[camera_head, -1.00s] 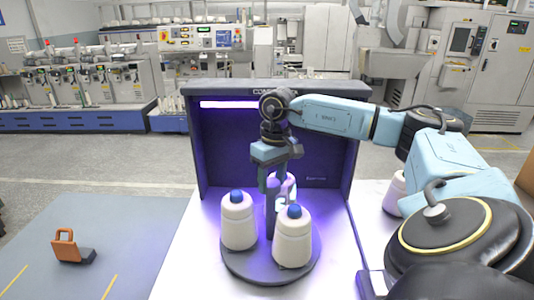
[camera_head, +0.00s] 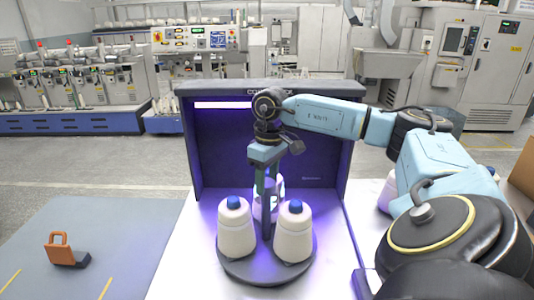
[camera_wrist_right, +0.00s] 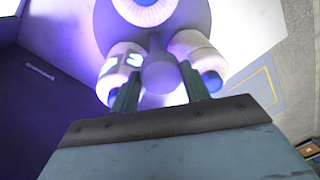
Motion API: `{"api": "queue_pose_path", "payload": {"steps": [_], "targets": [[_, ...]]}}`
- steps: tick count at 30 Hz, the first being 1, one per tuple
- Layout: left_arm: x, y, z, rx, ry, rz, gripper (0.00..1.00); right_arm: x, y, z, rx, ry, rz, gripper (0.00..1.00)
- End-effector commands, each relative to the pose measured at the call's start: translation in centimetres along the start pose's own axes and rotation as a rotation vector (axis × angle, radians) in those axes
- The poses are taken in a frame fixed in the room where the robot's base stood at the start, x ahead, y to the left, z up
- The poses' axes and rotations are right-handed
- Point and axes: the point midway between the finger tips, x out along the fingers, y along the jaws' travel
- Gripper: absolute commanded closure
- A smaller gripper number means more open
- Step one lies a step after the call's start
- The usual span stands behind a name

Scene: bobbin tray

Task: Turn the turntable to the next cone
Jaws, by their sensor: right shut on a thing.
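The turntable (camera_head: 263,273) is a round dark disc on a white surface inside a dark booth. It carries three white cones with blue tips: a front left cone (camera_head: 236,230), a front right cone (camera_head: 294,235), and a rear cone (camera_head: 278,187) partly hidden by my right gripper. My right gripper (camera_head: 267,212) points down and is shut on the dark central post (camera_head: 266,228) between the cones. In the right wrist view, the post (camera_wrist_right: 160,75) lies between the fingers, and light markings show on one cone (camera_wrist_right: 122,70). My left gripper is out of view.
The booth (camera_head: 325,165) has walls behind and beside the turntable and a violet lamp (camera_head: 237,105). Another white cone (camera_head: 386,193) stands at right, partly behind my arm. An orange and dark object (camera_head: 62,250) lies on the grey floor area at left.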

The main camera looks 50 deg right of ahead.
Motion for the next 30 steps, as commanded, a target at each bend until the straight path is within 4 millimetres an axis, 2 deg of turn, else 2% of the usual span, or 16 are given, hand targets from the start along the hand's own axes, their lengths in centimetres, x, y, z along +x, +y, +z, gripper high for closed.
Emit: {"api": "queue_pose_path", "payload": {"steps": [8,9,14,23,26,30], "targets": [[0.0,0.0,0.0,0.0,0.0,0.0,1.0,-0.2,0.0,-0.1,0.002,0.007,0.0,0.95],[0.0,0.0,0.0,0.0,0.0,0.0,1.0,-0.2,0.0,-0.1,0.002,0.007,0.0,0.52],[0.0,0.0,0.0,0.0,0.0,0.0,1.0,-0.2,0.0,-0.1,0.001,0.005,0.0,0.32],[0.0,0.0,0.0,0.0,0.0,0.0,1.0,-0.2,0.0,-0.1,0.001,0.002,0.0,0.32],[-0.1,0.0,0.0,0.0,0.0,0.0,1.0,-1.1,0.0,-0.1,0.001,0.003,0.0,0.32],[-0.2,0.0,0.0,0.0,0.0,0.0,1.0,-3.6,0.0,-0.1,0.001,0.006,0.0,0.32]]}}
